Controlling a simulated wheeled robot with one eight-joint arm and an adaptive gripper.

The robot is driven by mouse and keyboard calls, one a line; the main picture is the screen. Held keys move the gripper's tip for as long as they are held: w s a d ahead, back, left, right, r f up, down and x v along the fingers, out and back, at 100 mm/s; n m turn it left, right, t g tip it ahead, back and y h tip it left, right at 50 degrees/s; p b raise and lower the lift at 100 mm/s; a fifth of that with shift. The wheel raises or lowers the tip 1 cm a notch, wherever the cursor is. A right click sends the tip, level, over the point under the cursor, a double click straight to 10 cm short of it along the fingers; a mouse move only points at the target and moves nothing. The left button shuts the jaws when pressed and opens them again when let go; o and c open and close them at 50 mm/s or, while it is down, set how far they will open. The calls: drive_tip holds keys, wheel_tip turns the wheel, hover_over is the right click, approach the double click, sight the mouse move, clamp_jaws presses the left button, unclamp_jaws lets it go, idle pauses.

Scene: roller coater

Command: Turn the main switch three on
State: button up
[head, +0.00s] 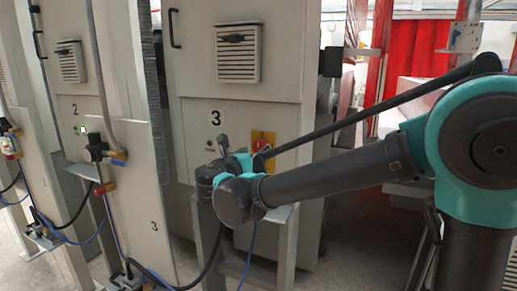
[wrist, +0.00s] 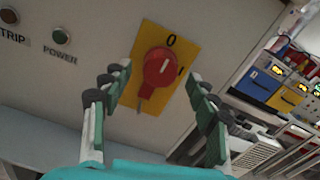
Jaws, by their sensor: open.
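The main switch of cabinet 3 is a round red knob (wrist: 158,68) on a yellow plate (wrist: 151,40). In the wrist view a "0" is above the knob and a "1" is to its right. A pale mark on the knob appears to point up towards the "0". My gripper (wrist: 157,76) is open, its fingers on either side of the knob and apart from it. In the head view the yellow plate (head: 263,136) is partly hidden by my arm, and the gripper (head: 232,150) is just left of it.
The cabinet (head: 238,90) bears a black "3" above the switch. The wrist view shows a green POWER lamp (wrist: 61,35) and a TRIP lamp (wrist: 9,17) left of the switch. A grey stand (head: 267,214) is below my wrist. Cabinet 2 (head: 75,90) is at left.

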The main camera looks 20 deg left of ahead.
sight(258, 148)
drive_tip(key=shift+w+d, duration=0.15)
drive_tip(key=shift+w, duration=1.5)
drive_tip(key=c, duration=1.2)
